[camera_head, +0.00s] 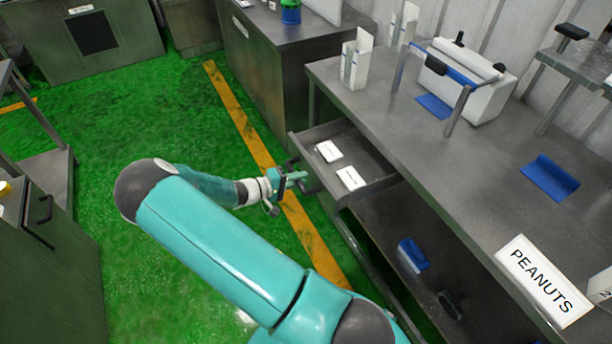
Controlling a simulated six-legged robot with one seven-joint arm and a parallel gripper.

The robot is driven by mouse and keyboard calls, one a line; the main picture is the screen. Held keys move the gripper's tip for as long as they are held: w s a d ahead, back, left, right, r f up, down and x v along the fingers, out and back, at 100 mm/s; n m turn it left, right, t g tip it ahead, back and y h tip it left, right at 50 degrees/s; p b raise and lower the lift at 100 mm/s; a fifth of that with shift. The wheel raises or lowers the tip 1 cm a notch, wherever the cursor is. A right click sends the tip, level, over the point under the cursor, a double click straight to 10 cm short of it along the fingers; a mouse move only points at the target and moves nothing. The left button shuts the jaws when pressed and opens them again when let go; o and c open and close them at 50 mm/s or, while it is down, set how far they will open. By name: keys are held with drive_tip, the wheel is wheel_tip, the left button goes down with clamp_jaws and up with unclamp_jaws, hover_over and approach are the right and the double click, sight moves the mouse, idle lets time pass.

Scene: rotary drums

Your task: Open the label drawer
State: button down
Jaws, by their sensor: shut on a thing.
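The label drawer (378,160) is pulled out from under the grey metal table's top, left of the table. Two white label stacks (329,151) lie inside it. Its dark handle (311,188) is on the drawer's front, facing left. My gripper (297,177) is at this handle, shut on it. The fingers are small in view and partly cover the handle's middle. My teal arm reaches in from the bottom of the picture, left of the table.
A lower shelf (385,225) lies below the drawer. A grey cabinet (60,240) stands at left. Green floor (150,120) between is clear.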

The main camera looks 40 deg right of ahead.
drive_tip(key=shift+w+a, duration=0.1)
drive_tip(key=c, duration=1.3)
unclamp_jaws()
drive_tip(key=v, duration=1.3)
drive_tip(key=shift+a+r, duration=0.1)
drive_tip(key=shift+a, duration=0.3)
